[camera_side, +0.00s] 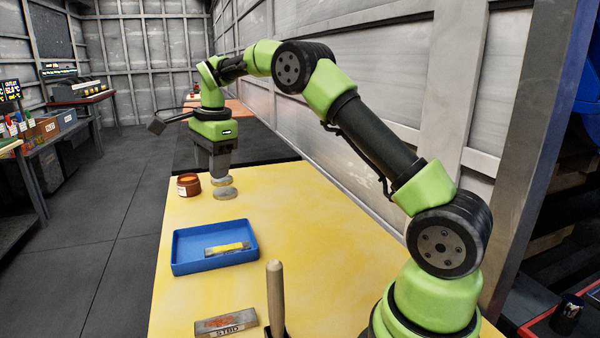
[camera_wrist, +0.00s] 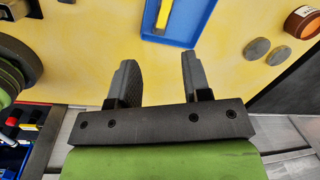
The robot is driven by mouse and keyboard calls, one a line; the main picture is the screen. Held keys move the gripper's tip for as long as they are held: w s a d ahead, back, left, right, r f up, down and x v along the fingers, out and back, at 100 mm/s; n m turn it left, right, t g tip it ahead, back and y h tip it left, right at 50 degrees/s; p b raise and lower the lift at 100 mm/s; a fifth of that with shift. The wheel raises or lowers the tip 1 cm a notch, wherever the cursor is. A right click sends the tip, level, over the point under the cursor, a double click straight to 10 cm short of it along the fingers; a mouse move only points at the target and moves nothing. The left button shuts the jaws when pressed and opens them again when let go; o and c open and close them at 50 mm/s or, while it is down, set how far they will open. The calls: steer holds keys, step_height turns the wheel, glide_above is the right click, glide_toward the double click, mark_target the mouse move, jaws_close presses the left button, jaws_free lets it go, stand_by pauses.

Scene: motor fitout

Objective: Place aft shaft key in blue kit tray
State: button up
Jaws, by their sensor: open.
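The blue kit tray (camera_side: 215,246) lies on the yellow bench top, and it also shows at the top of the wrist view (camera_wrist: 203,12). A small grey bar with a yellow face (camera_side: 228,248), which looks like the shaft key, lies flat inside the tray; the bar also shows in the wrist view (camera_wrist: 161,16). Any marking on it is too small to read. My gripper (camera_side: 217,170) hangs above the bench, behind the tray in the side view and apart from it. In the wrist view its two fingers (camera_wrist: 157,75) are apart with nothing between them.
Two grey discs (camera_side: 226,193) and an amber jar (camera_side: 188,185) stand near my gripper at the far end. A grey block marked STBD (camera_side: 226,322) and an upright wooden handle (camera_side: 275,300) are at the near end. The bench right of the tray is clear.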

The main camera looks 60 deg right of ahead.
steer(key=s+a+r+n+t, duration=0.3)
steer(key=s+a+r+n, duration=0.7)
steer(key=s, duration=0.4)
steer(key=s+a+f+n+t+y, duration=0.2)
steer(key=s+n, duration=0.5)
steer(key=s, duration=0.6)
steer(key=shift+s+a+n+t, duration=0.2)
steer(key=shift+a+n+t, duration=0.1)
steer(key=shift+a+n, duration=0.15)
